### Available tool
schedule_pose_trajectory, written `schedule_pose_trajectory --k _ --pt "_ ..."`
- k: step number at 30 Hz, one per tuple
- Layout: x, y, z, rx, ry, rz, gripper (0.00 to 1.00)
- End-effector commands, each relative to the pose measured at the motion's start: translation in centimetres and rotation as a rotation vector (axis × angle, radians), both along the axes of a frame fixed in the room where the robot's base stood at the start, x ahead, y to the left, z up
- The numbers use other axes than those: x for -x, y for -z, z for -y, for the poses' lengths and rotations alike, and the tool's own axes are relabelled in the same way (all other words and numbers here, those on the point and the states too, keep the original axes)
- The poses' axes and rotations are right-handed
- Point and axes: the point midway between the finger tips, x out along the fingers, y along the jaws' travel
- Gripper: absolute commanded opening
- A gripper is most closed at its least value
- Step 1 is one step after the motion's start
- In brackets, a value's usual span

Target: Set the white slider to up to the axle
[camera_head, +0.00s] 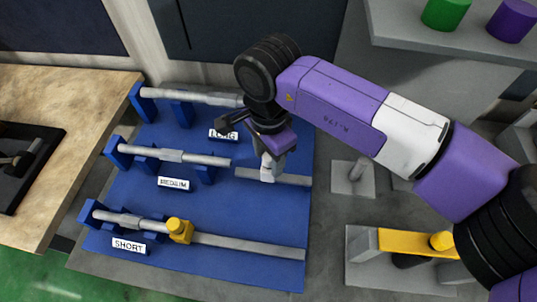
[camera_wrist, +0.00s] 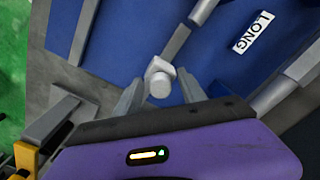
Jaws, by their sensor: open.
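The white slider (camera_head: 267,171) sits on the grey rail of the MEDIUM row, right of the medium axle (camera_head: 172,156). A gap shows between the slider and the axle's right end. In the wrist view the slider (camera_wrist: 160,82) shows its round knob facing the camera. My gripper (camera_head: 268,158) is above the slider. In the wrist view my gripper (camera_wrist: 160,80) is open, with one finger on each side of the knob. I cannot tell whether the fingers touch it. My wrist partly hides the rail in the head view.
A blue board (camera_head: 215,195) carries the LONG, MEDIUM and SHORT rows. A yellow slider (camera_head: 180,231) is by the short axle (camera_head: 130,222). My arm covers the right of the LONG row. A yellow bar (camera_head: 405,243) on a grey block stands at right. A shelf (camera_head: 450,40) holds green and purple cylinders.

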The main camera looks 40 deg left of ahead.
Motion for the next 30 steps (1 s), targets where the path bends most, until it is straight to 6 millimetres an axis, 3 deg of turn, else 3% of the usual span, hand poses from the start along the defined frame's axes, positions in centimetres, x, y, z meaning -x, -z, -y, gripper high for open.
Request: schedule_pose_trajectory --k 1,8,30 --pt "-0.01 -0.01 0.00 0.000 0.000 0.000 0.46" --pt "-0.01 -0.04 0.00 0.000 0.000 0.000 0.01" --pt "-0.02 -0.10 0.00 0.000 0.001 0.000 0.00"
